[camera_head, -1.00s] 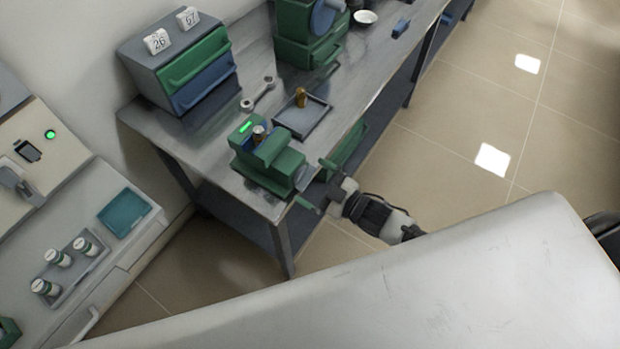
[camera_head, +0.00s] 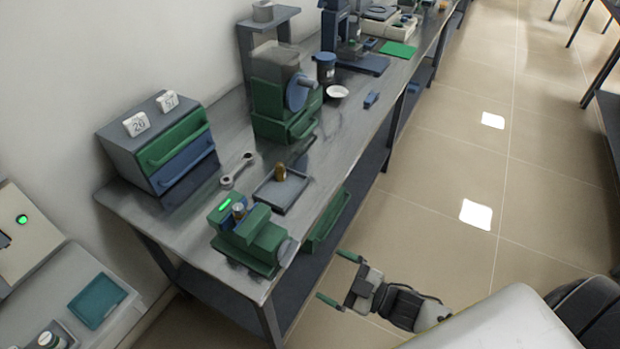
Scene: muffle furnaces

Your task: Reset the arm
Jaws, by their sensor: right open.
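My right gripper (camera_head: 338,279) is open and empty, with its two green-tipped fingers apart. It hangs over the tiled floor just off the front edge of the metal bench (camera_head: 190,235), pointing left toward the bench. A green machine (camera_head: 250,240) with a lit green display stands on the near corner of the bench, left of the gripper and apart from it. My left gripper is not in view.
The floor (camera_head: 450,170) to the right is clear.

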